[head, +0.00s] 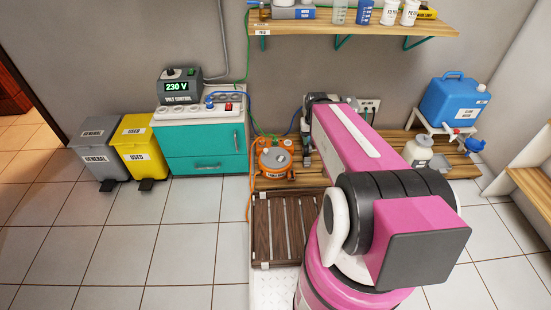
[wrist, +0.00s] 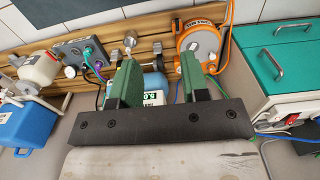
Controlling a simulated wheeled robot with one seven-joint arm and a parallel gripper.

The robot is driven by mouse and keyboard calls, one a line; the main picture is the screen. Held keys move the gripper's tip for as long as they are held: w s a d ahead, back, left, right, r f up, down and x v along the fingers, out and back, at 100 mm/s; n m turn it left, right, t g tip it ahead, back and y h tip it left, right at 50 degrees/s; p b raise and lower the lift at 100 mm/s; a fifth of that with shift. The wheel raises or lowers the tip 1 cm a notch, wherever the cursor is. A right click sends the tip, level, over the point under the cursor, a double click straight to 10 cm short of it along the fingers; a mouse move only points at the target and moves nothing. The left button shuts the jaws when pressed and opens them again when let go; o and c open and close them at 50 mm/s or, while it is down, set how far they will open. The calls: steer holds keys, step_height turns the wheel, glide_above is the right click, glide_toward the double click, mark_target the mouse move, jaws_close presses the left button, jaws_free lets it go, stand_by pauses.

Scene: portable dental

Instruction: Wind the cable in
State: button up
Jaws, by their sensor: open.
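The orange cable reel (head: 275,161) stands on the wooden slat platform by the back wall, right of the teal cabinet. Its orange cable (head: 249,200) runs off its left side and down towards the floor. In the wrist view the reel (wrist: 202,42) is at the upper right, with a pale hub and an orange rim, and the cable (wrist: 230,20) runs up beside it. My gripper (wrist: 158,72) is open, its two green fingers apart, with the reel beyond the right finger. In the head view my arm hides most of the gripper.
The teal cabinet (head: 206,152) carries the volt control box (head: 180,88). Yellow (head: 143,145) and grey (head: 98,145) bins stand left. A blue water container (head: 455,98) and a white bottle (head: 418,150) are at right. A brown slatted mat (head: 280,225) lies in front. Tiled floor at left is clear.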

steer(key=shift+o, duration=1.4)
steer(key=shift+w+f, duration=0.15)
steer(key=shift+w, duration=0.15)
steer(key=n, duration=0.4)
glide_above(266, 149)
step_height(266, 149, down, 26)
steer(key=f, duration=1)
steer(key=shift+s+a+f, duration=0.1)
steer(key=shift+s+f, duration=0.1)
steer(key=shift+f, duration=0.15)
steer(key=shift+m, duration=0.3)
jaws_close()
